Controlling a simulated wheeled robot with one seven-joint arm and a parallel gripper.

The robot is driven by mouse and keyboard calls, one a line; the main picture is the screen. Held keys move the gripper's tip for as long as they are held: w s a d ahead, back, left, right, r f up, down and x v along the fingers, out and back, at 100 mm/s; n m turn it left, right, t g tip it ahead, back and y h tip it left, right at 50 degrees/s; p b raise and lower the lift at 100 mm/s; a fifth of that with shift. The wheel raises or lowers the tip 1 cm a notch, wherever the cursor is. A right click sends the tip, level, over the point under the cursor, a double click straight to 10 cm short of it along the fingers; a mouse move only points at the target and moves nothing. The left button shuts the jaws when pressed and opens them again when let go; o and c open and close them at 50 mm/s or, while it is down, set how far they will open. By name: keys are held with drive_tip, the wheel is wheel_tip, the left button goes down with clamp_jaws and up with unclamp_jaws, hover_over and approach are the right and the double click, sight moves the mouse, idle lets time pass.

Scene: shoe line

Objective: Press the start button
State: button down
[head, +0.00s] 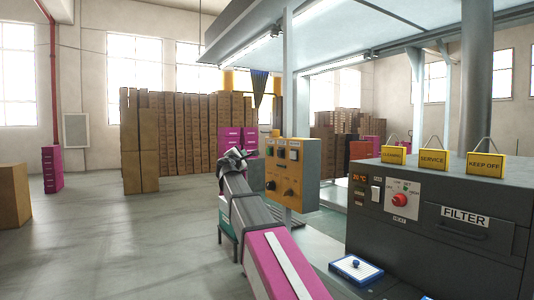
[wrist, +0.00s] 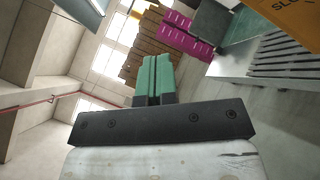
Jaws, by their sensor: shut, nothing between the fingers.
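A yellow-orange control panel (head: 291,171) stands upright near the middle of the head view. It carries several small buttons and dark knobs; their labels are too small to read, so I cannot tell which is the start button. A corner of a yellow surface with partial lettering (wrist: 296,14) shows at the top right of the wrist view. My gripper (head: 236,154) is at the end of my outstretched arm, just left of the panel and seemingly apart from it. In the wrist view its green fingers (wrist: 153,78) are shut together and empty.
A dark grey machine (head: 435,215) with a red knob (head: 400,200), a filter drawer and yellow signs stands at the right. A blue-white tray (head: 356,268) lies in front of it. Stacked cardboard boxes (head: 180,125) stand behind. The floor at left is largely clear.

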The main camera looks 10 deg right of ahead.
sight(269, 151)
drive_tip(key=shift+d, duration=0.15)
drive_tip(key=w+d, duration=0.2)
drive_tip(key=d, duration=0.6)
drive_tip(key=shift+w, duration=0.35)
drive_tip(key=shift+d, duration=0.15)
idle(1.7)
drive_tip(key=shift+w+d, duration=0.1)
drive_tip(key=shift+d, duration=0.2)
